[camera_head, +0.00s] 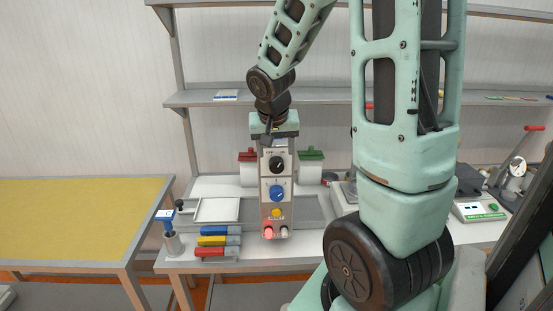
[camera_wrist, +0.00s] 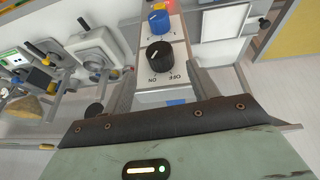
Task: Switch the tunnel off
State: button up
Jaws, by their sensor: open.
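A narrow grey control panel (camera_head: 264,192) stands upright on the bench. From its top down it carries a black knob (camera_head: 277,163), a blue knob (camera_head: 277,193), a yellow button (camera_head: 277,212) and small lamps or buttons, a red one (camera_head: 267,233) among them. In the wrist view the black knob (camera_wrist: 159,55) has ON and OFF printed by it; a white mark shows on it, but I cannot tell its setting. The blue knob (camera_wrist: 159,22) is beyond, near a lit red light (camera_wrist: 169,3). My gripper (camera_wrist: 170,72) is open and empty, its fingers either side of the panel's top end.
Red-lidded (camera_head: 248,156) and green-lidded (camera_head: 311,155) containers stand behind. A scale (camera_head: 480,211) is at the right. A yellow-topped table (camera_head: 75,218) is at the left.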

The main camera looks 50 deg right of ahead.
aim_at(276, 161)
jog(key=x, duration=0.6)
jog(key=shift+f, duration=0.15)
jog(key=c, duration=1)
